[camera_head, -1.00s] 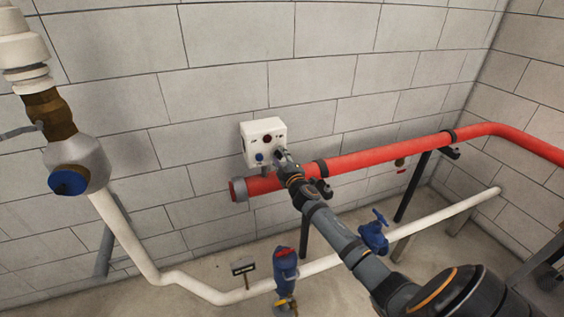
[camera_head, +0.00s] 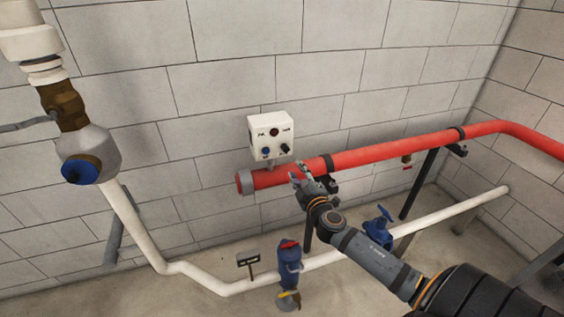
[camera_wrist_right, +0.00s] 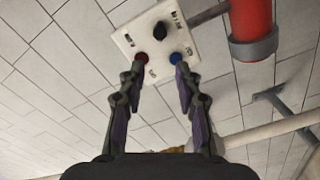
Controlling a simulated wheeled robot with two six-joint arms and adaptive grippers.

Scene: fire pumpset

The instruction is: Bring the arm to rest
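My right gripper (camera_head: 302,178) is below and a little right of the white control box (camera_head: 271,137) on the wall, apart from it, with its fingers in front of the red pipe (camera_head: 376,155). In the right wrist view my gripper (camera_wrist_right: 161,75) is open, its two fingers spread with nothing between them. The box's panel (camera_wrist_right: 148,42) appears beyond the fingertips there, with a black knob (camera_wrist_right: 160,30), a red button (camera_wrist_right: 141,58) and a blue button (camera_wrist_right: 175,57). My left gripper is not in view.
A white pipe (camera_head: 228,291) with a blue-handled valve (camera_head: 378,229) runs low along the wall. A blue and red fitting (camera_head: 289,264) and a small black sign (camera_head: 248,258) stand near it. A large valve with a blue cap (camera_head: 82,169) is at left.

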